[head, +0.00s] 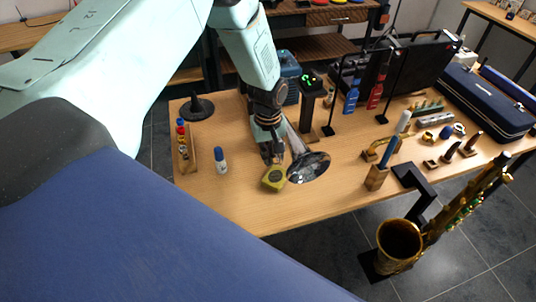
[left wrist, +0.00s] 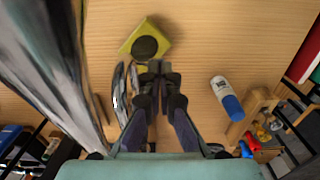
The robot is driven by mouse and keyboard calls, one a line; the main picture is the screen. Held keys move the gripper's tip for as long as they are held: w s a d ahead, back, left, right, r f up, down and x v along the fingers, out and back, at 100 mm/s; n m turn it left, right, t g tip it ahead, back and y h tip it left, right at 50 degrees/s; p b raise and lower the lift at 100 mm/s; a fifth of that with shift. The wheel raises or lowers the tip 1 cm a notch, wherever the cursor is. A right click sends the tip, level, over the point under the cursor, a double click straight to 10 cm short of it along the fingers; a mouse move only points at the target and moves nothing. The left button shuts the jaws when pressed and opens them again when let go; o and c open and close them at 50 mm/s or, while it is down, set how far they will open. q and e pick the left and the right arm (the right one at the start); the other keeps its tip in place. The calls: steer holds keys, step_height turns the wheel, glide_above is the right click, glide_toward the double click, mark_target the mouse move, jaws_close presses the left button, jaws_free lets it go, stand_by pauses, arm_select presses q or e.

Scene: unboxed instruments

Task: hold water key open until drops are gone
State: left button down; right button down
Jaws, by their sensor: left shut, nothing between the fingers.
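A silver brass instrument with a wide bell (head: 308,167) lies on the wooden table, partly behind my left arm. In the left wrist view its shiny blurred body (left wrist: 52,70) runs down the left side. Its curved silver tubing (left wrist: 120,92) is just left of my fingers. My left gripper (head: 272,158) points down at the table beside the instrument, shut and empty. It also shows in the left wrist view (left wrist: 160,72), close to the tubing; I cannot tell whether they touch. I cannot make out the water key or any drops. My right gripper is not in view.
A yellow-green block with a dark round face (head: 274,178) lies close to my left fingertips. A black stand (head: 308,105) is behind. Bare table (head: 235,205) lies in front.

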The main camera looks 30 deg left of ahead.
arm_select(q)
steer(key=shift+r+p, duration=0.45)
steer(key=shift+p, duration=0.05)
step_height(320, 180, up, 4)
steer(key=p, duration=0.3)
steer(key=shift+f, duration=0.15)
step_height(320, 180, up, 9)
steer(key=shift+r+b, duration=0.2)
steer(key=shift+b, duration=0.2)
